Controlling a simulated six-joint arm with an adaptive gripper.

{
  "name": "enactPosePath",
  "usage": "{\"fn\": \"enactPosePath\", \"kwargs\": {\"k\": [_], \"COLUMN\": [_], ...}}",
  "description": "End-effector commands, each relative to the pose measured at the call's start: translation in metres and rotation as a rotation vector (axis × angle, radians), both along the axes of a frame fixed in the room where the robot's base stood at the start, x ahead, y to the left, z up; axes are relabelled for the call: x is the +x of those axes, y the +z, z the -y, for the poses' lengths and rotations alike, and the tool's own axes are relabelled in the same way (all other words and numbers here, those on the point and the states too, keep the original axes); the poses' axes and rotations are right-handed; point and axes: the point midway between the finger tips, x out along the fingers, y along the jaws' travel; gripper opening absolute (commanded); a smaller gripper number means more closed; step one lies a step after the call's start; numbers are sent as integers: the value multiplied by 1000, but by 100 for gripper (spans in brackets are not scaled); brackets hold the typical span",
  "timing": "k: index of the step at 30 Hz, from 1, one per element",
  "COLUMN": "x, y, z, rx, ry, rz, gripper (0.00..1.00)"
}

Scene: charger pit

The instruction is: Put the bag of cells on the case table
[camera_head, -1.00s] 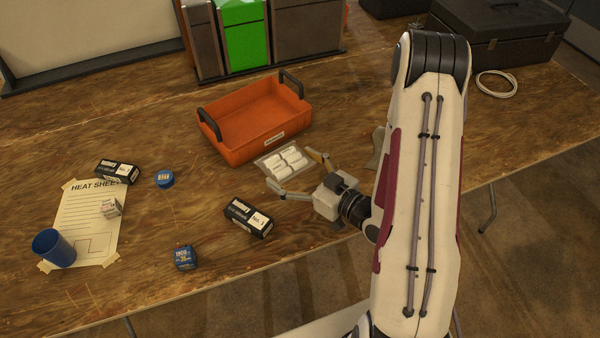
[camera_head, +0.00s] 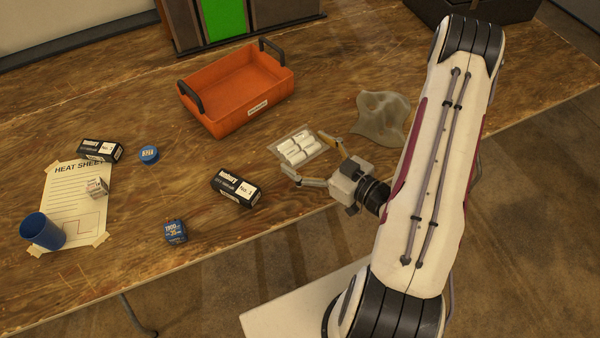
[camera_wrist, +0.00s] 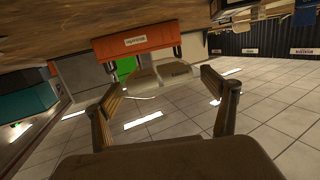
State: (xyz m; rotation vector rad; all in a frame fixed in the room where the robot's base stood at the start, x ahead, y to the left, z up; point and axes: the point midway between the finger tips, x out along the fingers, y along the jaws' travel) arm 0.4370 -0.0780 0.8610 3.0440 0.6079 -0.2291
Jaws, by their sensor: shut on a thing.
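The bag of cells (camera_head: 299,148), a clear flat pack of several white cells, is at my gripper's fingertips in the head view, right of and below the orange tray. My gripper (camera_head: 304,158) is shut on it. I cannot tell how far the bag is above the wood. I cannot make out a separate case table; a dark case (camera_head: 478,8) shows at the top right.
The orange tray (camera_head: 203,119) stands behind the bag on the wooden table (camera_head: 120,270). A grey crumpled piece (camera_head: 382,118) lies to the right.

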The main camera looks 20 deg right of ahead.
Motion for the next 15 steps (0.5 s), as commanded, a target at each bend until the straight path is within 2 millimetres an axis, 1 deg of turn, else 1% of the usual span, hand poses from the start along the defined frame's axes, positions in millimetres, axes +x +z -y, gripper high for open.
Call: {"fn": "enactPosePath", "kwargs": {"k": [8,11,15], "x": [0,0,0], "y": [0,-3,-12], "z": [0,0,0], "rx": [1,1,2], "ry": [-1,-1,-1], "rz": [2,2,2], "gripper": [52,52,52]}}
